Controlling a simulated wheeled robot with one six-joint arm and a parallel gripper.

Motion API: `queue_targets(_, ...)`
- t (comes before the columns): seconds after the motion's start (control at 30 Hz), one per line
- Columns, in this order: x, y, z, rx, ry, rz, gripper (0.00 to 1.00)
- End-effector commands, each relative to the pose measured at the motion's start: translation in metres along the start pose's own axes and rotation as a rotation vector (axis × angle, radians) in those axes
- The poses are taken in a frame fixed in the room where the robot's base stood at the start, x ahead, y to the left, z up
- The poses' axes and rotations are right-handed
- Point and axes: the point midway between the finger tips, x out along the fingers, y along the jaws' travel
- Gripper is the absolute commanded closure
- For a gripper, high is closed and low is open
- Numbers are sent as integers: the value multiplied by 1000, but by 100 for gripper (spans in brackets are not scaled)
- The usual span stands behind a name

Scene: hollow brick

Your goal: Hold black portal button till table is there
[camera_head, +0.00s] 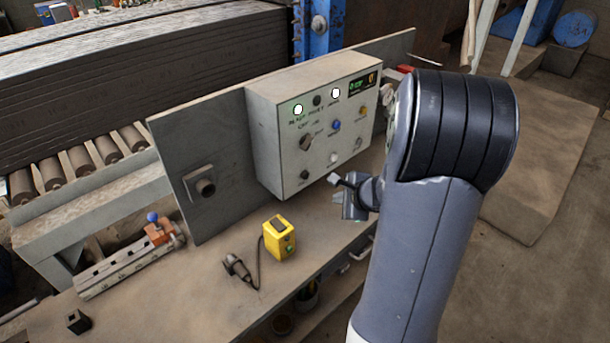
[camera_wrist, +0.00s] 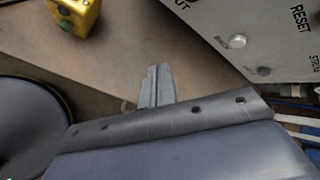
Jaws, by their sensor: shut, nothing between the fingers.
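A grey control box (camera_head: 262,130) stands on the bench with lamps, knobs and buttons on its front. A dark round button (camera_head: 305,174) sits at its lower left and a white one (camera_head: 333,158) at lower middle. I cannot read which is the portal button. In the wrist view the panel (camera_wrist: 205,15) shows a pale button (camera_wrist: 238,41) and a small dark one (camera_wrist: 264,70). My gripper (camera_head: 335,179) is shut and empty, in front of the panel's lower part and apart from the buttons. Its closed fingers also show in the wrist view (camera_wrist: 157,72).
A yellow box (camera_head: 279,240) with a green button stands on the bench (camera_head: 190,290), beside a dark corded tool (camera_head: 238,268). A clamp with a blue knob (camera_head: 158,228) is at left. A roller conveyor (camera_head: 105,148) and stacked dark slabs (camera_head: 150,70) lie behind.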

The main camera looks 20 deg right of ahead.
Motion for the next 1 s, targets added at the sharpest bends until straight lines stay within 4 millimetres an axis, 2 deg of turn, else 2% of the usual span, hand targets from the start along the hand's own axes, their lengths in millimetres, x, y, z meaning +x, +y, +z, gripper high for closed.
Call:
queue_targets(0.23, 11, -9, 9, -2, -2, 2, 100)
queue_targets(0.7, 54, -39, 40, -3, -1, 2, 100)
queue_targets(1.0, 61, -44, 45, -2, -1, 1, 100)
